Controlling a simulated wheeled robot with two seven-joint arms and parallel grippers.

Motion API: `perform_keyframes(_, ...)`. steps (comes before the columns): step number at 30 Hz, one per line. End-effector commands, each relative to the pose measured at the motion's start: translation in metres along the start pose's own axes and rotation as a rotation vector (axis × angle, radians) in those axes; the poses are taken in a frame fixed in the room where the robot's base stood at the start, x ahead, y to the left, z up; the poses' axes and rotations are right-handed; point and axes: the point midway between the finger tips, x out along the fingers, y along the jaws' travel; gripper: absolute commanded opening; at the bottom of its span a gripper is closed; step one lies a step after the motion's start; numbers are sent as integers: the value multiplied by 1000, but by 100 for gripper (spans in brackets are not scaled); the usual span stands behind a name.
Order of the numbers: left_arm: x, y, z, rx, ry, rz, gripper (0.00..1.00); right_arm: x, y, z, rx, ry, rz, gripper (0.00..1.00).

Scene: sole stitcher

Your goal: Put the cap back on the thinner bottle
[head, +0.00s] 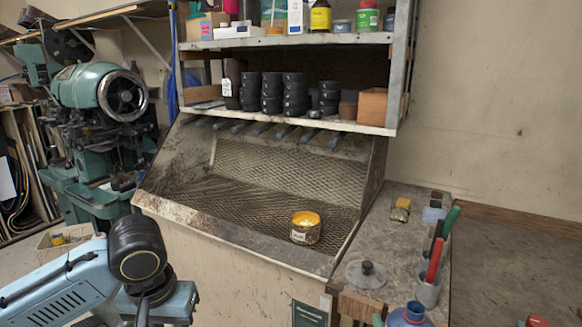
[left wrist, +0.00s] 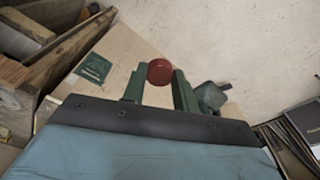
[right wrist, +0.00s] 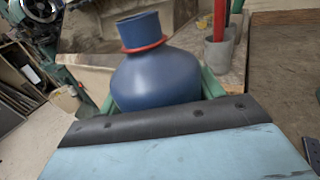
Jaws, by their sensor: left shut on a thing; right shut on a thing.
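The thinner bottle (right wrist: 155,80) is blue and round, with a narrow neck and a red ring around it. My right gripper (right wrist: 157,88) is shut on its body and holds it roughly upright. In the head view the bottle (head: 408,316) shows at the bottom edge, its top bare of any cap. The round red cap (left wrist: 159,72) is between the fingers of my left gripper (left wrist: 158,86), which is shut on it. The left arm shows at the lower left of the head view, but its fingertips are not clear there.
A jar with yellow contents (head: 305,228) stands in the mesh-lined bench (head: 270,255). On the side table a glass dish with a dark knob (head: 366,272) and a grey cup (head: 427,290) with red and green tools stand near the bottle. A shelf (head: 290,118) overhangs the bench.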

Motion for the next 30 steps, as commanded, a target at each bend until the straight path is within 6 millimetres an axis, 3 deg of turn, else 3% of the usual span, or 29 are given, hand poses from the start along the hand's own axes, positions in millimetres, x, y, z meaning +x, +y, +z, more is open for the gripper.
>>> perform_keyframes(8, 0, 0, 0, 0, 0, 0, 8, 2, 5, 0, -14, 12, 13, 25)
perform_keyframes(17, 0, 0, 0, 0, 0, 0, 8, -4, -11, 1, -14, -24, -29, 25)
perform_keyframes(24, 36, 0, 4, 0, 0, 0, 8, -4, -12, -36, -2, -25, -33, 25)
perform_keyframes(30, 56, 0, 7, 0, 0, 0, 8, -3, -12, -56, -2, -25, -33, 25)
